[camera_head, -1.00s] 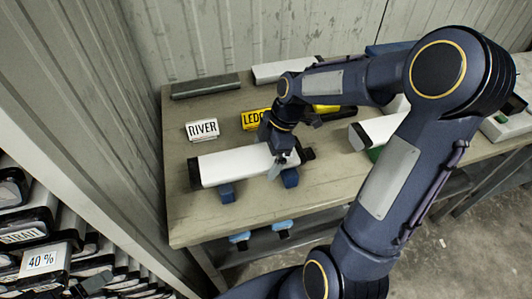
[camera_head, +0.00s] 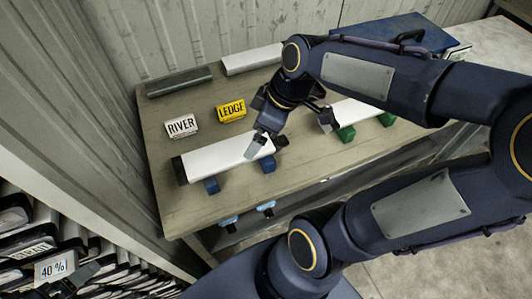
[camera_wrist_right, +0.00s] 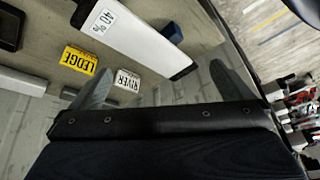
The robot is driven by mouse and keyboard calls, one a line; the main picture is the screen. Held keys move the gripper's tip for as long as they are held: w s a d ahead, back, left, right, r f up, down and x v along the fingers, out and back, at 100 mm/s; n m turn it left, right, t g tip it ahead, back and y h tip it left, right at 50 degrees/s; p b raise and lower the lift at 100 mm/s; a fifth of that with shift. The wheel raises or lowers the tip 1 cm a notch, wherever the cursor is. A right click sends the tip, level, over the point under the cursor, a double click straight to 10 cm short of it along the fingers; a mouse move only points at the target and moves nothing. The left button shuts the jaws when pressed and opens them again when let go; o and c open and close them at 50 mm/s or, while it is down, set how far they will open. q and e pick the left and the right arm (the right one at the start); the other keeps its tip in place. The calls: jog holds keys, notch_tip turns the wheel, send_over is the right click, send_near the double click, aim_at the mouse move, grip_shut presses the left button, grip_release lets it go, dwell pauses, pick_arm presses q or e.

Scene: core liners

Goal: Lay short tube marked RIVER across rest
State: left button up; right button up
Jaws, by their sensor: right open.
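A white tube (camera_head: 225,158) with black ends lies across the blue rest (camera_head: 211,185), beside the white RIVER card (camera_head: 182,126). In the right wrist view the white tube (camera_wrist_right: 140,38) bears a "40 %" label, and the RIVER card (camera_wrist_right: 127,80) shows upside down. I cannot read the word RIVER on the tube itself. My right gripper (camera_head: 293,132) is open and empty, over the tube's right end; part of that end is hidden by it. Its spread fingers frame the wrist view (camera_wrist_right: 162,85).
A yellow LEDGE card (camera_head: 231,107) stands right of RIVER. Another white tube (camera_head: 355,112) lies on green supports (camera_head: 346,133). A dark bar (camera_head: 180,82) and a pale bar (camera_head: 252,59) lie at the back wall. A labelled rack (camera_head: 50,250) fills the lower left. The bench's front left is clear.

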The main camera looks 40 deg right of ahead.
jog(key=s+a+m+t, duration=0.2)
jog(key=s+a+m, duration=0.2)
jog(key=s+m, duration=0.4)
jog(key=shift+m, duration=0.5)
jog(key=shift+f, duration=0.1)
notch_tip(320, 180, down, 3)
jog(key=b, duration=0.2)
jog(key=shift+b, duration=0.4)
